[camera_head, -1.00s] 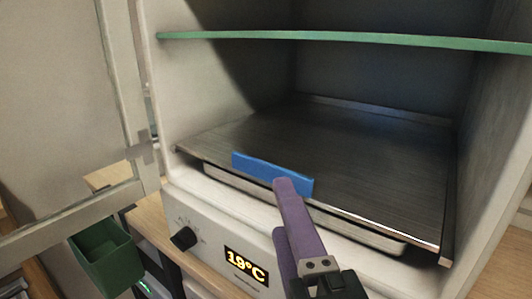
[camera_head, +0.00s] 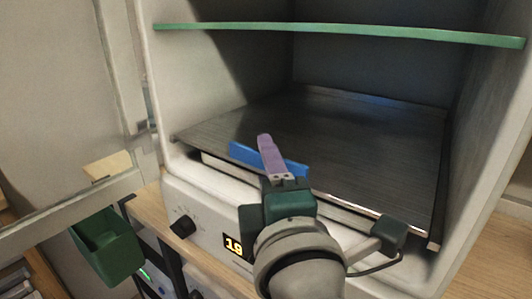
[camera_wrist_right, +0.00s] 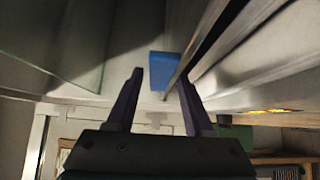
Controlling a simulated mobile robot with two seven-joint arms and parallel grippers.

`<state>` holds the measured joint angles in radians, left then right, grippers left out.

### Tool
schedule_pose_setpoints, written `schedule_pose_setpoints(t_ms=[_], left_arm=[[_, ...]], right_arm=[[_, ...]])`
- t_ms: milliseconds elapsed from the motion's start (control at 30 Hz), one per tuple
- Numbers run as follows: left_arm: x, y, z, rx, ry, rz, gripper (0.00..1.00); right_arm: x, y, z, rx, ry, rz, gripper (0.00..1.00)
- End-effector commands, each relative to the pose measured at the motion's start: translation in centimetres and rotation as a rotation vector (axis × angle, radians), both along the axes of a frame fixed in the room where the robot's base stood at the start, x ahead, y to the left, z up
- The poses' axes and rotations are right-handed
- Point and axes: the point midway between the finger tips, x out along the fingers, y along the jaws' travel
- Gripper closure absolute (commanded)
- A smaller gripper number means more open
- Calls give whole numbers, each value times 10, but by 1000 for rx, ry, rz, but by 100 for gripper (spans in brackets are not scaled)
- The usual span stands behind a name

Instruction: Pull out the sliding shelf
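The sliding shelf (camera_head: 330,145) is a dark flat plate low inside the open cabinet. A blue handle strip (camera_head: 242,152) stands along its front edge. In the head view my right gripper (camera_head: 268,155) is at the strip, with a purple finger overlapping the strip's middle and reaching above it. In the right wrist view its two fingers are apart, and the blue strip (camera_wrist_right: 162,70) shows between and just beyond the tips. I cannot tell whether a finger touches it. My gripper and wrist hide part of the shelf's front edge. My left gripper is not in view.
A green-edged glass shelf (camera_head: 340,35) crosses the cabinet above the sliding shelf. The cabinet door (camera_head: 65,130) stands open at the left, with a green bin (camera_head: 108,250) below it. A knob (camera_head: 183,227) and a lit display (camera_head: 234,246) are on the cabinet's front panel.

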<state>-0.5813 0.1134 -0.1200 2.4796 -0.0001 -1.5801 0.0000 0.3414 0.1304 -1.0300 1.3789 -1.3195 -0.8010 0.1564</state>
Motion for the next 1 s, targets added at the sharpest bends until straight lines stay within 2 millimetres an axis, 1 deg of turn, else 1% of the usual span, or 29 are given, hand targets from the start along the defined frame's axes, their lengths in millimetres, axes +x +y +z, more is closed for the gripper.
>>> schedule_pose_setpoints(t_ms=[33, 67, 433, 1000], left_arm=[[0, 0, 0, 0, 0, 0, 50], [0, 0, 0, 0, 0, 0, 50], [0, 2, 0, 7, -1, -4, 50], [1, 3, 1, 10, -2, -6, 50]], right_arm=[[0, 0, 0, 0, 0, 0, 54], [0, 0, 0, 0, 0, 0, 58], [0, 0, 3, 0, -6, -2, 100], [2, -1, 7, 1, -15, -5, 100]])
